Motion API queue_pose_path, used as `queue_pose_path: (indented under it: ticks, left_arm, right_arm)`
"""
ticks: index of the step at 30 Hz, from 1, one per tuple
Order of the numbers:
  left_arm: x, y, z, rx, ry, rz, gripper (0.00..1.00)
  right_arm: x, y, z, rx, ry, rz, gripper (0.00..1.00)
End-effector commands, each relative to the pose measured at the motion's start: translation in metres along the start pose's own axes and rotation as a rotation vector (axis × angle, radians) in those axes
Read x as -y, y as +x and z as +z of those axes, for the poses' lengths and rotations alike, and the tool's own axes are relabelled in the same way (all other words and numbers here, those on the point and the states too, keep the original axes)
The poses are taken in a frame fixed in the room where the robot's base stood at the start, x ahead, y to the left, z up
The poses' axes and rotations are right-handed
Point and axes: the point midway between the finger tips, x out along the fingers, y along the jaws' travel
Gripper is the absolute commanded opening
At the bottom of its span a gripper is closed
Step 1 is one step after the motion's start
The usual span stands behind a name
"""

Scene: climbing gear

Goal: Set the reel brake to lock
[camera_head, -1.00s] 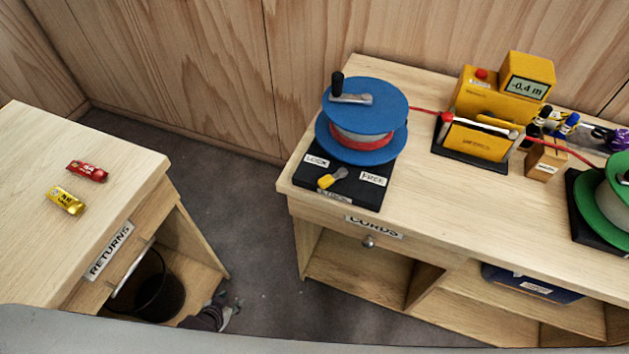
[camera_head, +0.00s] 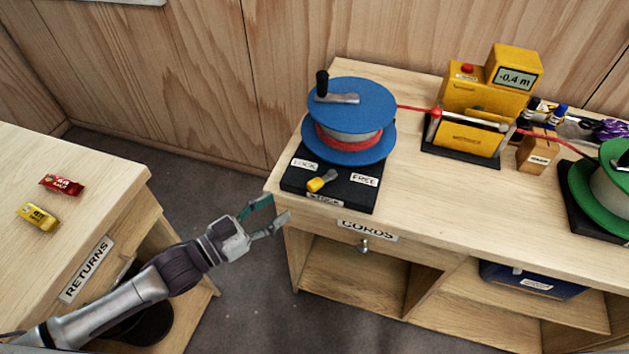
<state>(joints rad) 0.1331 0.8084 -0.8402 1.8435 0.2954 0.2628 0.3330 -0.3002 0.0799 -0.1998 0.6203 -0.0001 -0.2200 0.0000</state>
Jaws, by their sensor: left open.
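The blue reel (camera_head: 350,110) stands on a black base (camera_head: 355,195) at the left end of the cords bench. The reel brake lever (camera_head: 321,181), with a yellow tip, sits on the front of the base between a LOCK label (camera_head: 304,165) and a FREE label (camera_head: 364,180). Its yellow tip points to the lower left. A red cord runs from the reel to the right. My left gripper (camera_head: 276,212) is open and empty, just left of the bench's front left corner, apart from the lever. My right gripper is not in view.
A yellow meter (camera_head: 482,105) reading -0.4 m stands right of the blue reel, with a green reel (camera_head: 600,190) at the far right. The returns table (camera_head: 85,170) at left holds a red packet (camera_head: 61,185) and a yellow packet (camera_head: 38,217). A floor gap separates the furniture.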

Motion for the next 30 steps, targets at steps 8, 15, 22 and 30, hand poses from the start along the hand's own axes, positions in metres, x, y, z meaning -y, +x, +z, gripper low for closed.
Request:
queue_pose_path:
  ticks: [8,15,22,30]
  left_arm:
    - [0.001,0.062,-0.004,-0.003,0.002,-0.001,0.5]
    - [0.001,0.101,-0.001,-0.001,0.001,-0.001,0.5]
    - [0.001,0.115,0.0,0.001,0.002,-0.002,0.5]
    - [0.001,0.115,0.0,0.001,0.002,-0.002,0.47]
  right_arm:
    - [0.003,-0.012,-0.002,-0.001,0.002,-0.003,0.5]
    - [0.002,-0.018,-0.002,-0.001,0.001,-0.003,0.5]
    - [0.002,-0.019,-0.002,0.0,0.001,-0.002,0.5]
    - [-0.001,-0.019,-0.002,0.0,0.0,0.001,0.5]
